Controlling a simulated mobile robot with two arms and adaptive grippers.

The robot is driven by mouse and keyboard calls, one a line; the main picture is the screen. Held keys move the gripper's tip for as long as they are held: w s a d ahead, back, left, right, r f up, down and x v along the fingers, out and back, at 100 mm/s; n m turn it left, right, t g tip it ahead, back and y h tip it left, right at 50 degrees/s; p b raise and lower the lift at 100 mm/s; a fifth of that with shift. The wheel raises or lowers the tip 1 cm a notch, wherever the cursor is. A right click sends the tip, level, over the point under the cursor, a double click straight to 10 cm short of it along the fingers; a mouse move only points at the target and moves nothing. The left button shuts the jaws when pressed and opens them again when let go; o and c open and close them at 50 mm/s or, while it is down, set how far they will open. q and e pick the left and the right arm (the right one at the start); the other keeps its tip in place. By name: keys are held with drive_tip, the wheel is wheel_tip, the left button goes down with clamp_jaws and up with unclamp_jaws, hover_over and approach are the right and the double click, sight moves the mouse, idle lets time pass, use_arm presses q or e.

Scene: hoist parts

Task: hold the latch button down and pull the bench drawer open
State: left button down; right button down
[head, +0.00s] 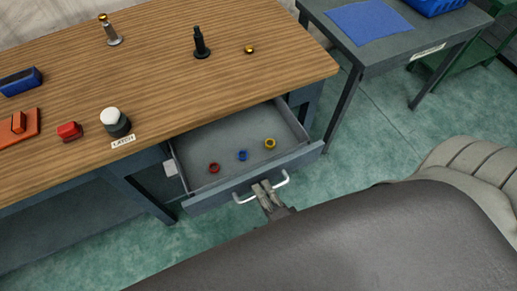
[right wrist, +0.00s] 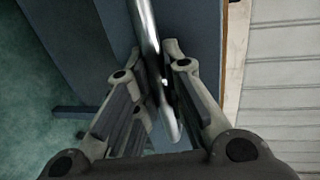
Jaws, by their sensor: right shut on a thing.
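The bench drawer (head: 235,152) is pulled out from under the wooden bench top, and its inside shows. My right gripper (head: 264,188) is shut on the drawer's silver bar handle (head: 281,180) near its middle. In the right wrist view the handle (right wrist: 147,35) runs between the fingers of my right gripper (right wrist: 160,75). The latch button (head: 110,114) is a white cap on a dark round base. It stands on the bench top behind a small "LATCH" label (head: 123,141), and nothing touches it. My left gripper is not in view.
Red (head: 214,168), blue (head: 242,155) and yellow (head: 270,143) rings lie in the drawer. A red block (head: 70,131), an orange tray (head: 32,131), a blue box (head: 20,82) and metal parts stand on the bench. A grey side table (head: 400,48) stands at the right.

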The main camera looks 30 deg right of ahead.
drive_tip(key=shift+s, duration=0.2)
drive_tip(key=c, duration=1.5)
unclamp_jaws()
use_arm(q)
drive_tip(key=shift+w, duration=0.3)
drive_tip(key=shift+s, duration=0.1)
use_arm(e)
drive_tip(key=v, duration=1.2)
drive_tip(key=shift+f, duration=0.1)
